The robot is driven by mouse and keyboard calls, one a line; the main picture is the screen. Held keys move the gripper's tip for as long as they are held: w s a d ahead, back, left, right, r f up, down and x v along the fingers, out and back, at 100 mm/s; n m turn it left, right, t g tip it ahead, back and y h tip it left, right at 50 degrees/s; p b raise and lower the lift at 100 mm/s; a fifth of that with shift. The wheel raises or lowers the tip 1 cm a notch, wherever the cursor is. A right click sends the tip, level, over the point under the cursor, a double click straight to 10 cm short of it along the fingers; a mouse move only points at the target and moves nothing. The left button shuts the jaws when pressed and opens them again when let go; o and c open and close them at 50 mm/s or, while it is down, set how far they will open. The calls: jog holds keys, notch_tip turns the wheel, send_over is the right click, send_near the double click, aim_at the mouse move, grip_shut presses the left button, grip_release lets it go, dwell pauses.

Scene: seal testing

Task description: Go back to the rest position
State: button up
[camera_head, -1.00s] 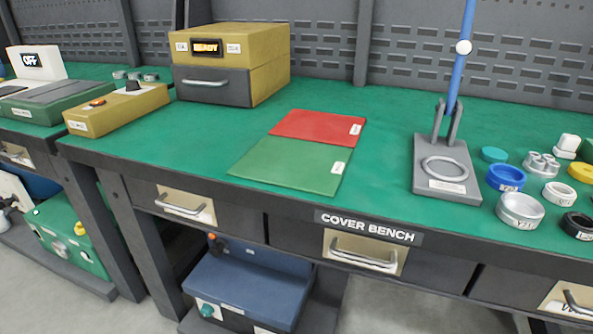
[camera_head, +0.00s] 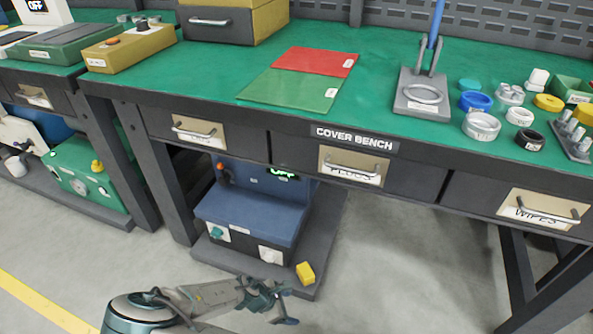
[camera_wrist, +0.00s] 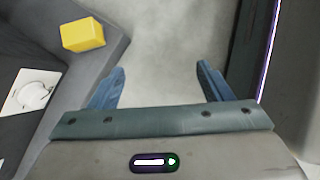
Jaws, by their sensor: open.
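My gripper (camera_head: 284,305) is low in front of the bench, over the floor, near the bottom of the head view. In the wrist view its two blue fingers (camera_wrist: 160,82) are spread apart with only grey floor between them. It holds nothing. A yellow block (camera_head: 305,272) lies on the dark low platform (camera_head: 325,250) under the bench, close beyond my gripper. The block also shows at the upper left of the wrist view (camera_wrist: 83,34), apart from the fingers.
A blue unit (camera_head: 250,212) stands on the platform. The cover bench (camera_head: 200,90) above carries red and green mats (camera_head: 314,61), a lever stand (camera_head: 423,92) and several rings. A green case (camera_head: 92,180) sits at left. Open floor (camera_head: 400,270) lies at right.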

notch_tip(320, 180, up, 44)
jog(key=d+m+g+y+p, duration=0.35)
jog(key=m+y+p, duration=0.35)
jog(key=m+p, duration=0.85)
jog(key=s+d+r+m+t+p, duration=0.1)
jog(key=d+r+p, duration=0.3)
jog(key=r, duration=0.7)
jog(key=s+d+r+m+t+p, duration=0.1)
jog(key=s+d+r+m+p, duration=0.2)
jog(key=r+p, duration=0.6)
jog(key=s+d+r+m+t+p, duration=0.2)
jog(key=d+r+p, duration=0.4)
jog(key=r, duration=0.9)
jog(key=shift+s+d+r, duration=0.15)
jog(key=shift+s+d, duration=0.2)
jog(key=shift+s, duration=0.55)
